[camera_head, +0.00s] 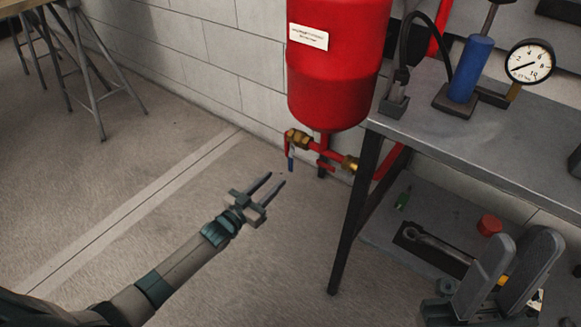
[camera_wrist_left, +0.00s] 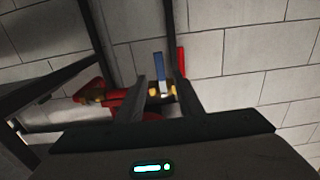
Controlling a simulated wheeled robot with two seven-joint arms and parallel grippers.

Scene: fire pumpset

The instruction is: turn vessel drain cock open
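The red vessel (camera_head: 338,75) stands by the wall in the head view. Below it, red piping carries a brass cock (camera_head: 298,139) with a blue lever (camera_head: 291,161) hanging down. My left gripper (camera_head: 276,178) is open and empty, just below and left of the lever, with its fingers pointing up and right. In the left wrist view, the blue lever (camera_wrist_left: 158,70) shows upright in the picture between the two finger tips, beyond them. I see no contact. My right gripper (camera_head: 526,245) is open and empty at the lower right, in front of the bench.
A grey bench (camera_head: 450,130) stands right of the vessel, its front leg (camera_head: 352,220) near the piping. It bears a blue cylinder (camera_head: 470,70) and a pressure gauge (camera_head: 530,62). A wrench (camera_head: 438,244) lies on its lower shelf.

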